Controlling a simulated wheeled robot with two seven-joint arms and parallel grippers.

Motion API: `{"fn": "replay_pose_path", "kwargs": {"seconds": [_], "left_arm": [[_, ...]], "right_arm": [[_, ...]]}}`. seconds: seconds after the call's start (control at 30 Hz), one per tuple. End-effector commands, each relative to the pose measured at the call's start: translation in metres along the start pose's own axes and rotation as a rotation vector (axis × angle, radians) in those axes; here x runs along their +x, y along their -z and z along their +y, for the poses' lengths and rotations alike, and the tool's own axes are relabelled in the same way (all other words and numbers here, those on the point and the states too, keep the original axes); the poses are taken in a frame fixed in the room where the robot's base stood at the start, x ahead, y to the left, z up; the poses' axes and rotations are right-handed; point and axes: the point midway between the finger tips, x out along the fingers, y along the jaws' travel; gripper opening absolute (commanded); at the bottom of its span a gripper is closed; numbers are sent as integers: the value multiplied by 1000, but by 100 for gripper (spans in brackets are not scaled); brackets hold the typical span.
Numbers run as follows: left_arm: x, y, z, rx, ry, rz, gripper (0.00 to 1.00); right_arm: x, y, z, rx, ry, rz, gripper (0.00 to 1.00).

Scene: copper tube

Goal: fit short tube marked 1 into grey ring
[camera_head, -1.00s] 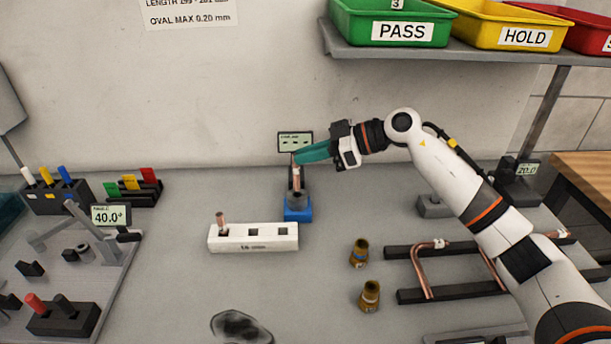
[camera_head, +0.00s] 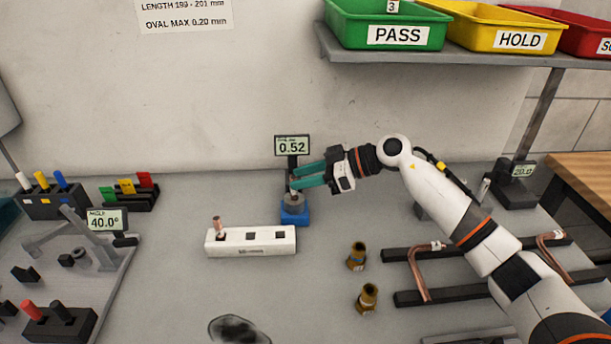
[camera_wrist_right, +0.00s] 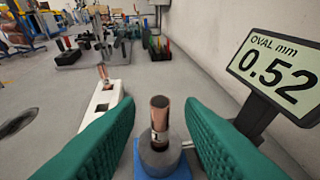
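A short copper tube (camera_wrist_right: 160,115) with a white label, which seems to read 1, stands upright in the grey ring (camera_wrist_right: 163,160) in the right wrist view. The grey ring (camera_head: 293,200) sits on a blue base (camera_head: 295,215) in the head view, where the tube is mostly hidden by the fingers. My right gripper (camera_head: 292,180) is open, its two teal fingers on either side of the tube with gaps to it. The gauge display (camera_head: 292,146) behind reads 0.52, also in the right wrist view (camera_wrist_right: 275,70). My left gripper is not in view.
A white block (camera_head: 250,242) with another short tube in its left hole stands left of the ring. Two brass fittings (camera_head: 356,256) stand to the front right. Bent copper tubes (camera_head: 418,275) lie on black rails. A shelf with bins (camera_head: 385,30) hangs above.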

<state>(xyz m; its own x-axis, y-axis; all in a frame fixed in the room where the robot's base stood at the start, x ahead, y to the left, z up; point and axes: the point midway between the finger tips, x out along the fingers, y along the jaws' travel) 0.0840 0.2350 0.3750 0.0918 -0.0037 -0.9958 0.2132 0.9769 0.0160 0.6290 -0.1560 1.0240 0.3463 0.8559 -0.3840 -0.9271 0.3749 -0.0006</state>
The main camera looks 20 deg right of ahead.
Motion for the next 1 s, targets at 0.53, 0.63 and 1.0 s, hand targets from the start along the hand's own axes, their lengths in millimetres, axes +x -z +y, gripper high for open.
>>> {"fn": "replay_pose_path", "kwargs": {"seconds": [0.53,0.63,1.0], "left_arm": [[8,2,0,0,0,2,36],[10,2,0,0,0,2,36],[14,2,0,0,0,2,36]], "right_arm": [[-60,1,-1,-1,4,3,35],[-81,1,-1,-1,5,3,35],[-120,-1,0,0,0,1,35]]}}
